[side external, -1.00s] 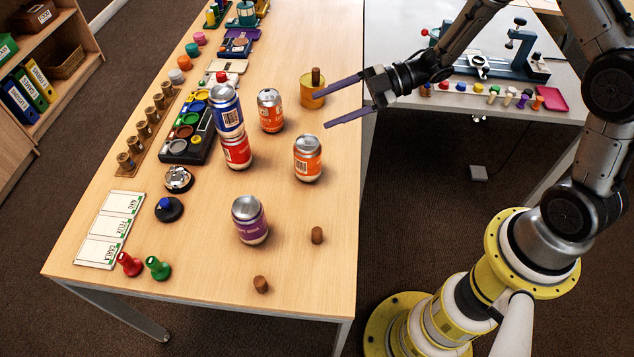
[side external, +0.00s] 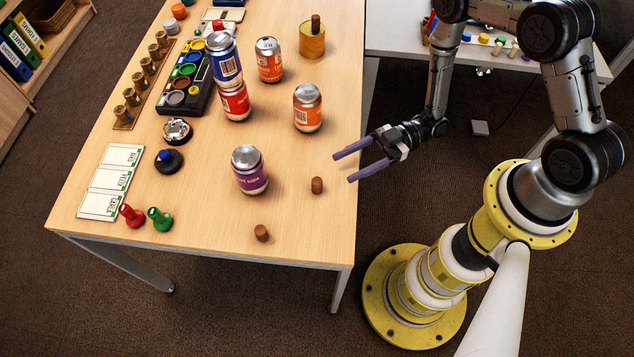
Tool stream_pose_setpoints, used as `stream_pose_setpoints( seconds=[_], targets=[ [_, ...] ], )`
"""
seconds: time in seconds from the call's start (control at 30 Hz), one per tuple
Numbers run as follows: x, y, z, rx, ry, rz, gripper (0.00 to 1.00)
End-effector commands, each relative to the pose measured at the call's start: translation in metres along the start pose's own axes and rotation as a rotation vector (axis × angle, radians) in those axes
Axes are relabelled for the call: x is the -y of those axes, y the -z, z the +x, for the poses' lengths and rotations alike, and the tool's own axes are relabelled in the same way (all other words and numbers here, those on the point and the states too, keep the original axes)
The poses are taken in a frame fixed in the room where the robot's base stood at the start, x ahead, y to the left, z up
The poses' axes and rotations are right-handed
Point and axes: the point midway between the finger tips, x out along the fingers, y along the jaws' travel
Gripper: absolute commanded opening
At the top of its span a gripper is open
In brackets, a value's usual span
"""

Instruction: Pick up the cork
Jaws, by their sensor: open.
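One brown cork (side external: 317,185) stands upright on the table (side external: 215,222) near its right edge. A second cork (side external: 261,233) stands near the table's front edge, lower left of the first. A third brown cork-like piece (side external: 316,23) sticks up from a yellow cup (side external: 312,42) at the back. My gripper (side external: 342,167) has two purple fingers spread apart with nothing between them. Its fingertips point left, above and to the right of the first cork in the picture, apart from it. Its exact height over the table is hard to tell.
A purple can (side external: 249,172) stands left of the first cork. An orange can (side external: 307,110) stands behind it, with another orange can (side external: 268,60) farther back. A blue can (side external: 224,62) is stacked on a red can (side external: 234,101).

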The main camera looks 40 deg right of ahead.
Motion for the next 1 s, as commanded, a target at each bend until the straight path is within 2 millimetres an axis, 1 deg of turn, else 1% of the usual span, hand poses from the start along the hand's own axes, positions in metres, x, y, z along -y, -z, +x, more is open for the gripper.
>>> stream_pose_setpoints(
  seconds=[0.03, 0.13, 0.2, 0.47, 0.73, 0.83, 1.0],
  targets=[
    [0.002, 0.000, 0.009, 0.000, 0.006, 0.001, 0.64],
    [0.001, 0.000, 0.022, 0.001, 0.005, 0.000, 0.64],
    [0.001, 0.000, 0.029, 0.001, 0.004, 0.000, 0.64],
    [0.001, -0.001, 0.043, 0.001, 0.002, 0.000, 0.64],
    [0.002, -0.004, 0.078, 0.001, 0.003, -0.002, 0.64],
    [0.001, -0.004, 0.085, 0.001, 0.002, -0.001, 0.64],
    [0.001, -0.004, 0.087, 0.001, 0.000, -0.001, 0.64]
  ],
)
